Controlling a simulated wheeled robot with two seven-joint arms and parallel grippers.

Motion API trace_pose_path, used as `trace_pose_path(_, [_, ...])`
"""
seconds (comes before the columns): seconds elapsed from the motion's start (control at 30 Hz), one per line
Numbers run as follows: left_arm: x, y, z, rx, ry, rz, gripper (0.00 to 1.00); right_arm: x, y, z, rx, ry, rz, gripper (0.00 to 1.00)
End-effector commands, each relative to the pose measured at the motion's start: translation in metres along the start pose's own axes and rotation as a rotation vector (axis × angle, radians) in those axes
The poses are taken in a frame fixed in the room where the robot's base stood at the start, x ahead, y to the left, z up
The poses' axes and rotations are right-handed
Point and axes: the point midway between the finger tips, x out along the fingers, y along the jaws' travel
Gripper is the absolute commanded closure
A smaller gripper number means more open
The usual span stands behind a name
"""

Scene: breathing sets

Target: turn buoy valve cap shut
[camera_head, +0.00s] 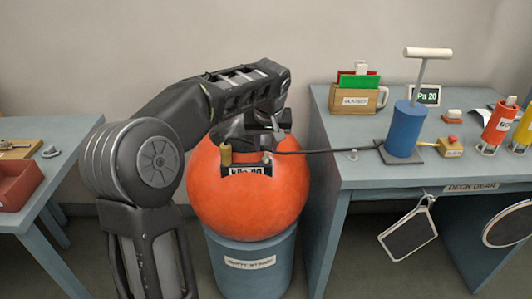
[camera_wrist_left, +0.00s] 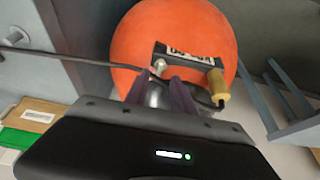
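The orange buoy (camera_head: 250,205) sits on a blue-grey round stand. A dark labelled plate (camera_head: 246,170) is on its front, partly covered by my gripper. My right gripper is not in view.
A black hose (camera_head: 325,152) runs from the buoy to the blue hand pump (camera_head: 404,130) on the right table (camera_head: 365,174). A mug, a card box and red and yellow cylinders stand there. A left table holds a red tray (camera_head: 18,184).

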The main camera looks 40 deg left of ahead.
Motion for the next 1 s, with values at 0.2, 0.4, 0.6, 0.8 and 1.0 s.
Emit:
trace_pose_path(0.2, [0.035,0.000,0.000,0.000,-0.002,-0.002,0.70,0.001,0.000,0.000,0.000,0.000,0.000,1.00])
trace_pose_path(0.4, [0.048,0.000,0.000,0.000,0.000,-0.001,0.70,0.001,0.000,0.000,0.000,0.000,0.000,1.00])
trace_pose_path(0.6, [0.049,0.000,0.000,0.000,0.000,0.000,0.70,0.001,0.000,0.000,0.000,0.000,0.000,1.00])
trace_pose_path(0.8, [0.048,0.000,0.000,0.000,0.000,0.000,0.83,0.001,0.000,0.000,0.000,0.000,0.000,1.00])
trace_pose_path(1.0, [0.048,0.000,0.000,0.000,0.000,0.000,0.99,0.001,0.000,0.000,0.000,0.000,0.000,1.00])
